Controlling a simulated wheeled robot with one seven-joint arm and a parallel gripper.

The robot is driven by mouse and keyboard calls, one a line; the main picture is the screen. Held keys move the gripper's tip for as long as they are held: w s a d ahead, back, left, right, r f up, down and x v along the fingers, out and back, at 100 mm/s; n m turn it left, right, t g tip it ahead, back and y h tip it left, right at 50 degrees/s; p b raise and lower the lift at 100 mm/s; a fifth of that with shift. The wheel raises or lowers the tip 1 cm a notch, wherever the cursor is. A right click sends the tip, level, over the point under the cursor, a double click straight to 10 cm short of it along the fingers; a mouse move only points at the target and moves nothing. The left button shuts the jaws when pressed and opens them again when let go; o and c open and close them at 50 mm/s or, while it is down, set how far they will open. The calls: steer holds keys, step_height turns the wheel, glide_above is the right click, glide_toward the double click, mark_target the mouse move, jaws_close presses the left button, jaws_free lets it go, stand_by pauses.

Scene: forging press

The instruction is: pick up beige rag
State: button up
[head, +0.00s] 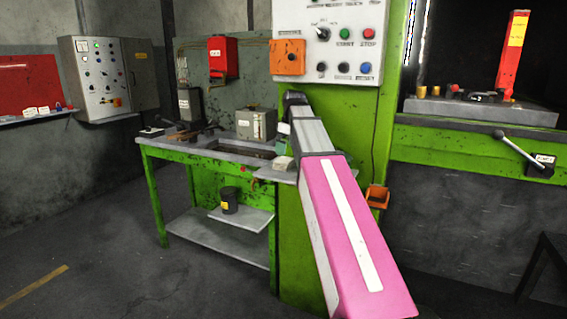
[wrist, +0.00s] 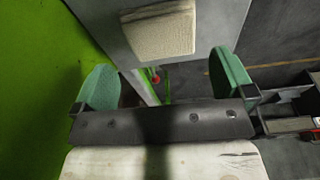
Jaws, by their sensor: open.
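The beige rag (wrist: 158,29) looks like a small folded, block-like pad. It lies on the grey top of the green workbench, near the edge, at the top middle of the wrist view. In the head view the beige rag (head: 284,163) shows at the bench's right end, just left of my arm. My gripper (wrist: 165,82) is open, with its two green fingers wide apart and nothing between them. The rag is ahead of the fingertips, apart from them. In the head view my gripper is mostly hidden behind my pink and grey arm.
The green workbench (head: 205,167) has a grey metal box (head: 256,124) and tools on top. A dark can (head: 229,200) stands on its lower shelf. The green press column (head: 345,110) with a button panel (head: 345,40) rises beside my arm. Floor at left is clear.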

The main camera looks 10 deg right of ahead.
mark_target(285, 159)
steer(key=shift+w+a+f, duration=0.15)
steer(key=shift+f, duration=0.9)
steer(key=shift+w+a+f, duration=0.1)
steer(key=shift+a+f, duration=0.05)
steer(key=shift+f, duration=0.95)
steer(key=shift+w+a+f, duration=0.15)
steer(key=shift+f, duration=0.9)
steer(key=c, duration=0.6)
steer(key=shift+r, duration=0.1)
steer(key=shift+c, duration=0.2)
steer(key=shift+r, duration=0.8)
step_height(285, 159, up, 3)
steer(key=shift+f, duration=0.15)
steer(key=s+a+r, duration=0.2)
steer(key=a+r, duration=0.4)
steer(key=a, duration=0.5)
steer(key=shift+s+a+r, duration=0.2)
steer(key=shift+s+r, duration=0.1)
steer(key=shift+s, duration=0.05)
